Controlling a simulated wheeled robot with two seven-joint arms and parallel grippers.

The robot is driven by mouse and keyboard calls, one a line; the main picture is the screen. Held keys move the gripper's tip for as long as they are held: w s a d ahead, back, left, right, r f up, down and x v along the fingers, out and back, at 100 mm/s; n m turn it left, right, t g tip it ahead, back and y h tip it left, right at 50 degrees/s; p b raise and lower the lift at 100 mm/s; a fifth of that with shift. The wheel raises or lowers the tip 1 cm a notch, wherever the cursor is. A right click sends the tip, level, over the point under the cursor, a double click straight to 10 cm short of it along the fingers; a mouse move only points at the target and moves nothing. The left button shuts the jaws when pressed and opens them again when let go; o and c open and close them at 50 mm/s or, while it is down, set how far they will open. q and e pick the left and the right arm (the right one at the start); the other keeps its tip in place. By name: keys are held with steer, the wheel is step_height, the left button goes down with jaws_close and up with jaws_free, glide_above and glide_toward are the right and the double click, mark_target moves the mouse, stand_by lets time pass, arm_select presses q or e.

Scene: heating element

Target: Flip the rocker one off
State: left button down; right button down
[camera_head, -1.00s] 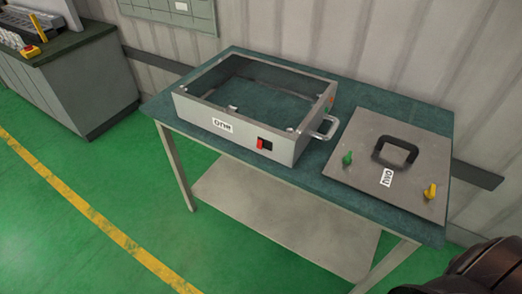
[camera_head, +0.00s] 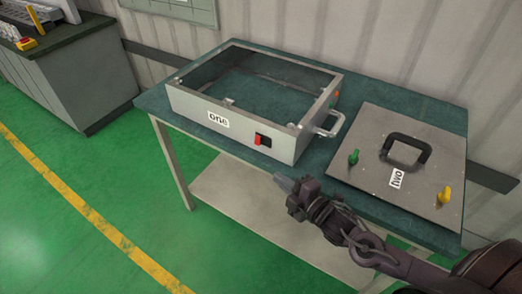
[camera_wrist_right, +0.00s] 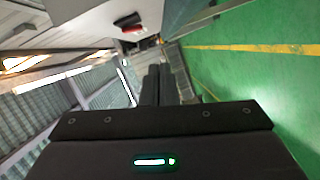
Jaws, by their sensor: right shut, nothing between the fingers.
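The box labelled "one" (camera_head: 190,106) is an open-topped grey metal frame on the table. Its front face carries a black-framed rocker switch with a red part (camera_head: 259,139), right of the label. The rocker also shows in the right wrist view (camera_wrist_right: 129,21), near the top and tilted by the camera angle. My right gripper (camera_head: 281,182) is shut and empty. It is in front of the box, below and right of the rocker, and apart from it. My left gripper is not in view.
A metal plate labelled "two" (camera_head: 430,185), with a black handle, a green knob and a yellow knob, lies on the table's right. A metal side handle (camera_head: 331,125) sticks out from box one. The green table's (camera_head: 180,74) front edge is near my right arm.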

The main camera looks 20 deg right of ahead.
mark_target(258, 140)
steer(key=r+n+y, duration=0.1)
steer(key=a+r+n, duration=0.1)
steer(key=shift+s+a+r+y, duration=0.15)
steer(key=shift+s+r+y, duration=0.05)
steer(key=shift+r+y, duration=0.2)
steer(key=shift+w, duration=0.1)
steer(key=w+p, duration=0.1)
steer(key=w, duration=0.2)
steer(key=w+f+p, duration=0.1)
steer(key=w, duration=0.3)
steer(key=w+a, duration=0.1)
steer(key=w, duration=0.3)
steer(key=shift+w+f+p, duration=0.15)
steer(key=shift+w+p, duration=0.05)
steer(key=shift+p, duration=0.2)
